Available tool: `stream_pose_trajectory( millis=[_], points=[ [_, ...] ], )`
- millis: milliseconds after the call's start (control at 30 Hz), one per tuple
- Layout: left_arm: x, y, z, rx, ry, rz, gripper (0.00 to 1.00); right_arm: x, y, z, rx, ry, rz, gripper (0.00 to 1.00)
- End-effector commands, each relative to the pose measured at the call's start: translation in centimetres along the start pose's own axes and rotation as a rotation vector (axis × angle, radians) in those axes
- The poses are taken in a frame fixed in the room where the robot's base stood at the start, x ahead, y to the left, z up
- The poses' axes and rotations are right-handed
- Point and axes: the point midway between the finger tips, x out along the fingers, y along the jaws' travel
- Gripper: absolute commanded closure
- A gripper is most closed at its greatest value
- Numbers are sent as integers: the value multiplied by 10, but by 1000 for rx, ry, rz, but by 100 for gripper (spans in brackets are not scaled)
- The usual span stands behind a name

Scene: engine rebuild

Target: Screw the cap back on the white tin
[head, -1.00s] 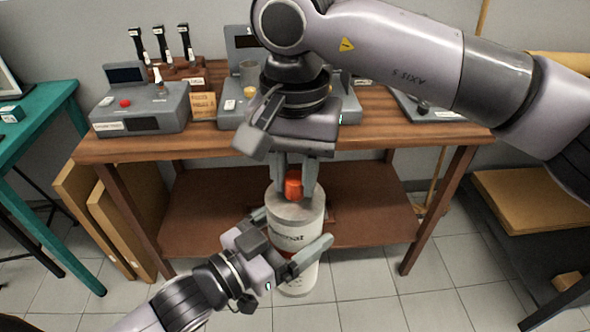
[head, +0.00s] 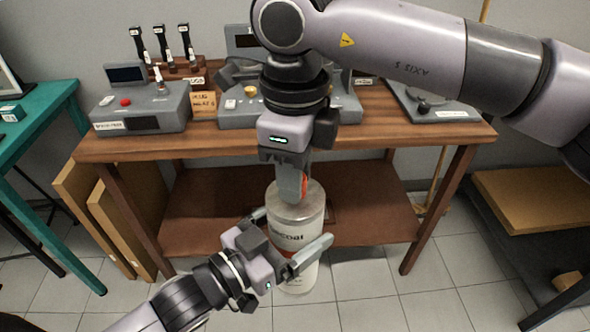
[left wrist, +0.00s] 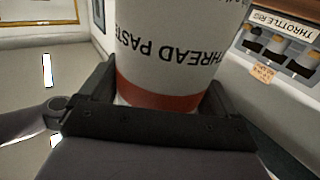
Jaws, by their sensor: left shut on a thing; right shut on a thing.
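The white tin (head: 297,231) stands upright in the middle of the head view, with dark lettering and a red-orange band. My left gripper (head: 294,236) is shut around its body from the lower left. In the left wrist view the tin (left wrist: 175,50) fills the space between the fingers, showing "THREAD PASTE" upside down. The orange-red cap (head: 305,186) is at the tin's top, mostly hidden behind a finger. My right gripper (head: 293,190) points straight down and is shut on the cap. I cannot tell how tightly the cap sits on the neck.
A wooden workbench (head: 225,142) stands behind, holding grey devices (head: 143,105) and a rack of dark-handled tools (head: 178,68). Its lower shelf (head: 200,212) lies behind the tin. A teal table (head: 40,122) is at left, and a dark-framed shelf unit (head: 535,195) at right.

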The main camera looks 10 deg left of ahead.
Motion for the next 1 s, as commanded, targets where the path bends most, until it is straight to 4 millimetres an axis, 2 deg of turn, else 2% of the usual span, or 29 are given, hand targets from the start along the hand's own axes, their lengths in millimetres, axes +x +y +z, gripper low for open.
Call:
stream_pose_trajectory(
  millis=[1000],
  points=[
    [0, 1, -3, 2, 7, 3, 95, 0, -2, -1, 1702, -5, 2, 98]
  ],
)
